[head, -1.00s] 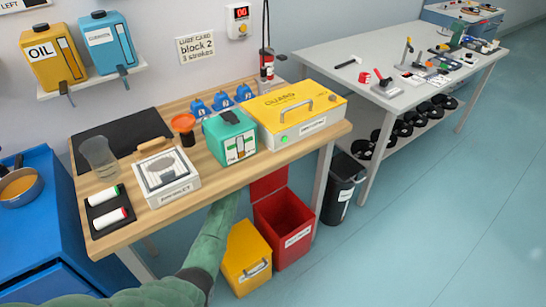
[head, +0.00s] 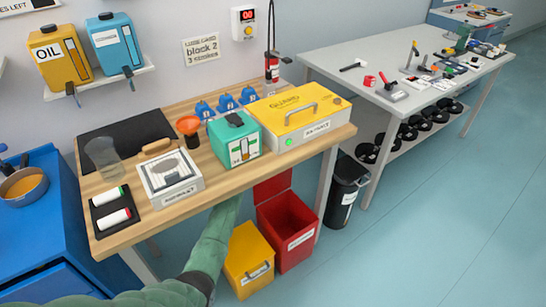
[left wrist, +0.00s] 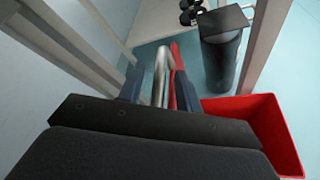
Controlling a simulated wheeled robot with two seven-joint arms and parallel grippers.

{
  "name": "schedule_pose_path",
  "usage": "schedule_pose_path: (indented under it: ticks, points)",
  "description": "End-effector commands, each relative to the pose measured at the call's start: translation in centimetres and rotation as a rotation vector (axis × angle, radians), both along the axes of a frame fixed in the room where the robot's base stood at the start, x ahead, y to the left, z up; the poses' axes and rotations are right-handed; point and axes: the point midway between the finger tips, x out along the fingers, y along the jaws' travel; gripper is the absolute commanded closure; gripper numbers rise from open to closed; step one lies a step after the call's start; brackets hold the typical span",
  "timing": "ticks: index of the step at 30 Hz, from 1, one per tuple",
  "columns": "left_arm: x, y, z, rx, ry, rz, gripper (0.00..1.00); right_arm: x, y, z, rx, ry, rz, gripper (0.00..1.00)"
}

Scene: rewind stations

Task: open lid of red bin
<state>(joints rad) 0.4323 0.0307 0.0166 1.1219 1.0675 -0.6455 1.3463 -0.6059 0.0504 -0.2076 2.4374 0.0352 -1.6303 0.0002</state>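The red bin (head: 285,221) stands on the floor under the front of the wooden table. Its lid (head: 272,186) is raised and stands upright at the back of the bin, with the inside exposed. My left arm reaches under the table; its gripper is hidden there in the head view. In the left wrist view my left gripper (left wrist: 160,88) has its fingers apart on either side of a grey metal handle (left wrist: 159,68), with gaps visible. The lid shows nearly edge-on as a red strip (left wrist: 175,62) beside the handle. The bin's rim (left wrist: 285,125) shows at the right. My right gripper is not in view.
A yellow bin (head: 248,258) stands left of the red bin, close to my arm. A black bin (head: 343,190) stands to the right by the table leg. The wooden table (head: 205,192) is overhead. Open floor (head: 420,230) lies to the right.

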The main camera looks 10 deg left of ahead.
Motion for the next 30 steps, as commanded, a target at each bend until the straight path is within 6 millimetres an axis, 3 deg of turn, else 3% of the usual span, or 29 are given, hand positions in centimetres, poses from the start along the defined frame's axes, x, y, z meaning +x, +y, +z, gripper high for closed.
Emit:
schedule_pose_path:
  ticks: [15, 30]
  points:
    - [-5.3, 3.3, 2.0, 0.001, 0.001, 0.0, 0.66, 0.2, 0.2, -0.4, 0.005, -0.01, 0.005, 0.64]
    - [-5.7, 3.6, 2.2, 0.0, 0.001, 0.001, 0.66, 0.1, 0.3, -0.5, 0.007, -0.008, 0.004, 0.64]
